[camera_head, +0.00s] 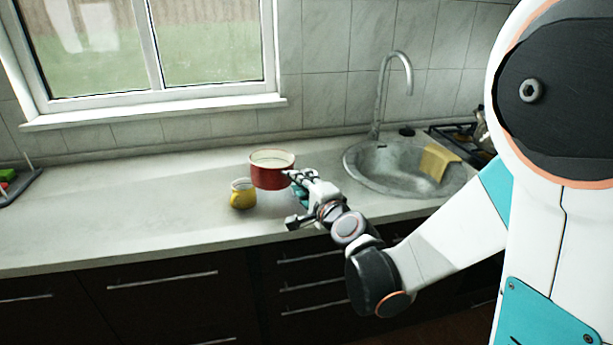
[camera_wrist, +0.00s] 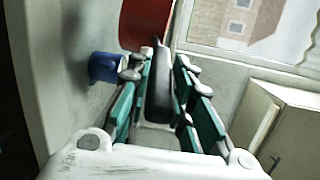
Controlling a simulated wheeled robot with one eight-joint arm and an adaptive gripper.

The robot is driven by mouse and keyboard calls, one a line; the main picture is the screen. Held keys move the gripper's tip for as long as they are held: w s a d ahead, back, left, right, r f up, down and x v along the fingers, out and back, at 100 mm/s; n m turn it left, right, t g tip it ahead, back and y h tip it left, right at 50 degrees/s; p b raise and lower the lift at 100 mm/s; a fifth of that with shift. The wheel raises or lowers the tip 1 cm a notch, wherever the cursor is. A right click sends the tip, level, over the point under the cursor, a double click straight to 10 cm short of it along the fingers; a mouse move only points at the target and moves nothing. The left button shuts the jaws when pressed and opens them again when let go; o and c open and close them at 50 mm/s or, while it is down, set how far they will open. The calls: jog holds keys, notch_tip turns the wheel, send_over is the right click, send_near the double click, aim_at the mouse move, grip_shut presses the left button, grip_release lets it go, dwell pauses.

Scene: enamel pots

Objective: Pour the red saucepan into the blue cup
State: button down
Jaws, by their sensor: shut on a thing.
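The red saucepan (camera_head: 270,176) is held about level above the counter in the head view, its pale inside showing. Its red side (camera_wrist: 143,22) is at the top of the wrist view. My gripper (camera_head: 295,180) is shut on the saucepan's dark handle (camera_wrist: 159,92), which runs between the teal-padded fingers in the wrist view. The blue cup (camera_wrist: 103,67) stands on the counter in the wrist view, left of the fingers and lower than the saucepan. In the head view I cannot make the blue cup out clearly behind my gripper. What the saucepan holds is not clear.
A yellow cup (camera_head: 243,196) stands on the counter (camera_head: 130,205), just left of and below the saucepan. A sink (camera_head: 385,178) with a tap and a yellow cloth (camera_head: 437,161) is to the right. A dark rack (camera_head: 22,187) is far left. The counter between is clear.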

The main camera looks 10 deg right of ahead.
notch_tip(320, 180, up, 6)
jog(key=a+n+p, duration=0.1)
jog(key=p, duration=0.3)
jog(key=w+d+f+m+h, duration=0.2)
jog(key=w+d+f+h, duration=0.1)
jog(key=w+d, duration=0.3)
jog(key=shift+w+f+t, duration=0.3)
jog(key=shift+w+f, duration=0.15)
dwell(1.2)
